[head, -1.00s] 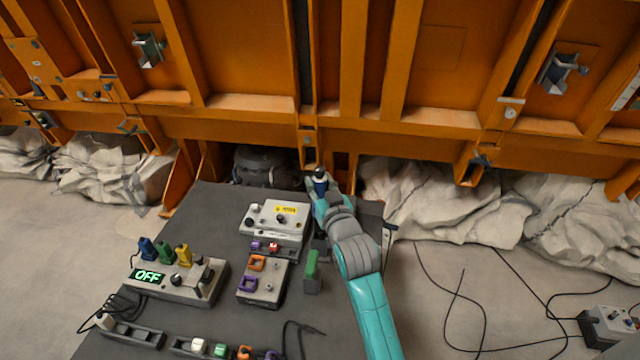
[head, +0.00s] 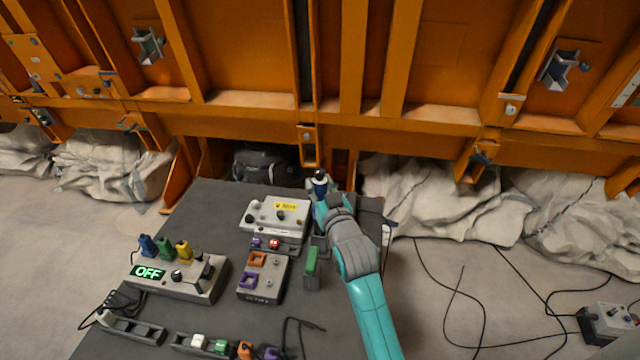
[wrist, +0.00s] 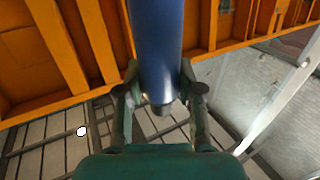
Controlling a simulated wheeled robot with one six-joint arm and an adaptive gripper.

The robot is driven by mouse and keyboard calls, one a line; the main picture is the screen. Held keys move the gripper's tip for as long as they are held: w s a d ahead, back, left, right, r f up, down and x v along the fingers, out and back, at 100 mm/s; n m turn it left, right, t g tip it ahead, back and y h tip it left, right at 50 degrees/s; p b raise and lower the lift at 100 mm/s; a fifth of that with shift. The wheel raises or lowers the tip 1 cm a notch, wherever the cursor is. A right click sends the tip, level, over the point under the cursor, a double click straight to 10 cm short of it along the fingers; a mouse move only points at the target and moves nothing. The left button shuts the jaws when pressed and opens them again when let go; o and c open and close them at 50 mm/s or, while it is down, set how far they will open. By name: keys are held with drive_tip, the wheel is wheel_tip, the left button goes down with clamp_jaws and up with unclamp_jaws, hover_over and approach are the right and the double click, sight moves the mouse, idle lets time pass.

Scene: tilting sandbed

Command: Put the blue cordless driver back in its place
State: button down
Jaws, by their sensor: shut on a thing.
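The blue cordless driver (wrist: 157,45) is in my gripper (wrist: 160,88), with a finger on each side of its blue cylindrical body in the wrist view. A green block (head: 311,262) stands upright at a dark holder, left of my forearm. I cannot tell which spot is the driver's place.
A grey control box with yellow label (head: 278,212), a box with orange and purple sockets (head: 262,277) and an "OFF" display box (head: 178,274) stand on the dark table (head: 215,210). Orange steel framing (head: 240,125) rises behind. Cables lie on the right floor.

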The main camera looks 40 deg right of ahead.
drive_tip(key=shift+f, duration=2.9)
idle(0.6)
drive_tip(key=c, duration=0.7)
unclamp_jaws()
drive_tip(key=shift+f, duration=0.1)
drive_tip(key=shift+o, duration=0.2)
drive_tip(key=o, duration=0.5)
drive_tip(key=shift+r, duration=4)
drive_tip(key=shift+s, duration=0.1)
